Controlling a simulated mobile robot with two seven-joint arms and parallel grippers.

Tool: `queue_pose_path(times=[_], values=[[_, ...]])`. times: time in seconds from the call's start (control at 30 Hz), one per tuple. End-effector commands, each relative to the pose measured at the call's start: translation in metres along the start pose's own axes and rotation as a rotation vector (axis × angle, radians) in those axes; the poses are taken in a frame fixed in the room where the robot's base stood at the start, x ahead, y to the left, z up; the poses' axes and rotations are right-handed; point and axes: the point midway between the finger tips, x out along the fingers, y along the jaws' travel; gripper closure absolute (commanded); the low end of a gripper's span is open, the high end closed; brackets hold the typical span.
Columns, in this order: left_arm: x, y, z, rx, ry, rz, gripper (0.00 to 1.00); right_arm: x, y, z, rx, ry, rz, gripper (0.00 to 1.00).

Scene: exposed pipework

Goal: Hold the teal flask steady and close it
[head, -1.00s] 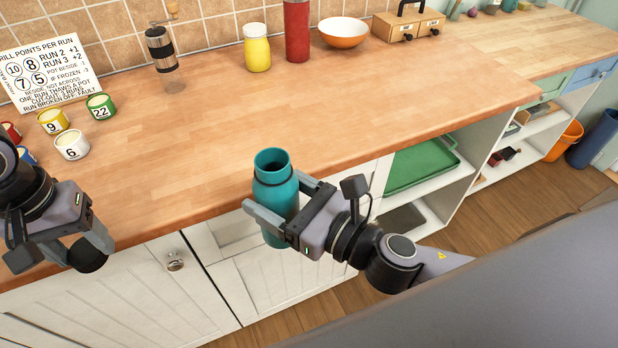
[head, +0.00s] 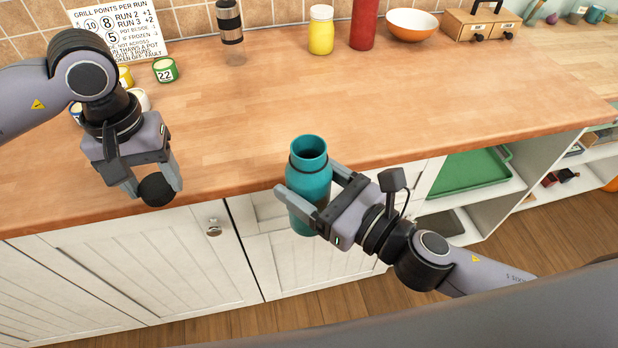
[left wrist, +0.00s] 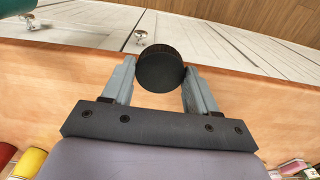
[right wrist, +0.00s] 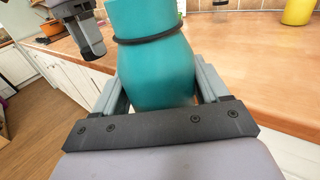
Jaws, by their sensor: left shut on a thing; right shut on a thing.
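The teal flask (head: 309,180) is upright and open at the top, with a dark band round its neck. My right gripper (head: 312,203) is shut on its body and holds it at the counter's front edge. The flask also fills the middle of the right wrist view (right wrist: 152,65). My left gripper (head: 152,186) is shut on a round black lid (head: 157,190), which sits between its fingertips in the left wrist view (left wrist: 160,68). The lid is to the left of the flask, apart from it, near the counter edge.
The wooden counter (head: 240,120) is clear around the flask. Small numbered pots, including a green one (head: 165,70), stand at the back left near a sign (head: 118,32). A grinder (head: 230,22), yellow jar (head: 321,30), red bottle (head: 363,25) and bowl (head: 411,26) line the back.

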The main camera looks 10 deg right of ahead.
Motion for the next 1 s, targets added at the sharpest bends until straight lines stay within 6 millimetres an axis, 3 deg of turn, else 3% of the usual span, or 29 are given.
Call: queue_pose_path(times=[0.03,0.27,0.6,0.8,1.0], values=[[-0.011,0.018,-0.004,-0.013,0.007,0.001,0.7,0.0,0.0,0.003,-0.001,-0.006,0.001,0.82],[-0.059,0.088,-0.006,-0.125,0.007,-0.001,0.7,0.001,0.0,0.003,-0.002,-0.007,0.001,0.82],[-0.126,0.186,0.021,-0.305,0.007,-0.001,0.7,0.001,0.0,0.004,-0.002,-0.008,0.001,0.82],[-0.147,0.219,0.039,-0.385,0.004,-0.001,0.7,0.001,0.0,0.004,-0.002,-0.008,0.001,0.82],[-0.153,0.229,0.046,-0.412,0.001,-0.001,0.7,0.001,0.0,0.004,-0.002,-0.008,0.001,0.82]])
